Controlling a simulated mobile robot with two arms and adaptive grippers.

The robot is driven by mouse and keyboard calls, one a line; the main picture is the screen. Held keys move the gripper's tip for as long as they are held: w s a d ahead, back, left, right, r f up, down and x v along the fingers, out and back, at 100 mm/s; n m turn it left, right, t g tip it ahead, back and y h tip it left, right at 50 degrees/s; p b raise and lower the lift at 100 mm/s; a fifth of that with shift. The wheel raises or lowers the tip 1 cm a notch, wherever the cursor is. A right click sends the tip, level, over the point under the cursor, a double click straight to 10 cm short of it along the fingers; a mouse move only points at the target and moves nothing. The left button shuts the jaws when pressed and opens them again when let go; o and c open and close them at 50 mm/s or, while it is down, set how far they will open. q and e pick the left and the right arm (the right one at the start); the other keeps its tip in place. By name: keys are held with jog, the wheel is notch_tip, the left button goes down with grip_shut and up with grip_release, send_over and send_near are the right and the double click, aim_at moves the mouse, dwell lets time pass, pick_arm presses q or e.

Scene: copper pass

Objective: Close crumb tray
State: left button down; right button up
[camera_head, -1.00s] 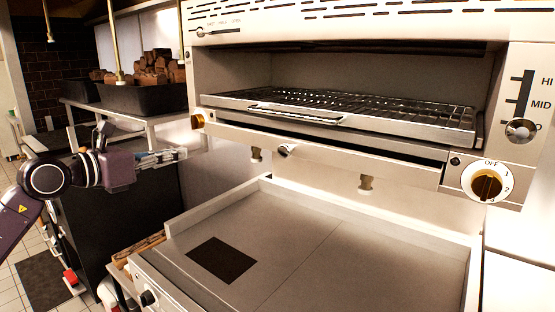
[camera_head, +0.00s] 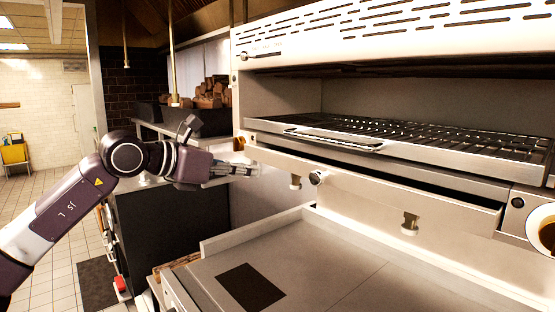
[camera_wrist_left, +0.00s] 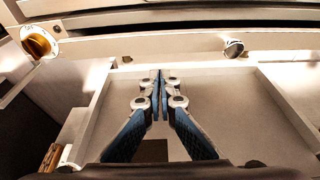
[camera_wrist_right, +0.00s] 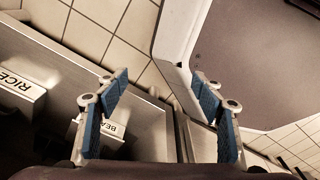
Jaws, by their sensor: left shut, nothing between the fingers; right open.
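The crumb tray (camera_head: 400,190) appears as the long pale front below the grill rack, with a dark gap behind its top edge, so it seems pulled out a little. It has a small round metal knob (camera_head: 318,177). In the left wrist view, the tray front (camera_wrist_left: 140,46) runs across the top, with the knob (camera_wrist_left: 234,48) right of centre. My left gripper (camera_head: 255,169) is shut and empty, near the left end of the tray front; contact cannot be told. Its fingertips (camera_wrist_left: 160,75) show below the front in the wrist view. My right gripper (camera_wrist_right: 160,82) is open and empty, away from the tray.
The wire grill rack (camera_head: 400,135) lies above the tray. A flat griddle (camera_head: 330,260) with raised edges stands below. A brass knob (camera_wrist_left: 38,42) is at the left end. Labelled bins (camera_wrist_right: 20,90) and a pale-rimmed surface (camera_wrist_right: 250,60) are near my right gripper.

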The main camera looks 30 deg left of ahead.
aim_at(286, 166)
pick_arm(q)
jog(key=r+p+x, duration=0.1)
jog(key=p+x, duration=0.2)
jog(key=x, duration=0.5)
jog(key=shift+p, duration=0.4)
pick_arm(e)
jog(key=shift+w+d+r, duration=0.1)
jog(key=shift+d+r, duration=0.1)
jog(key=shift+r, duration=0.55)
jog(key=shift+w+d+r, duration=0.1)
jog(key=shift+d+r, duration=0.15)
jog(key=shift+r, duration=0.55)
jog(key=shift+d+r, duration=0.2)
jog(key=shift+r, duration=0.55)
pick_arm(q)
jog(key=shift+w, duration=0.15)
jog(key=shift+w+d+r, duration=0.1)
jog(key=shift+w+r, duration=0.05)
jog(key=w+p, duration=0.1)
jog(key=w, duration=0.1)
jog(key=w+d+p, duration=0.1)
jog(key=w+p, duration=0.1)
jog(key=shift+d, duration=0.25)
jog(key=shift+s, duration=0.1)
pick_arm(e)
jog(key=r, duration=0.3)
jog(key=shift+a, duration=0.3)
pick_arm(q)
jog(key=shift+a, duration=0.1)
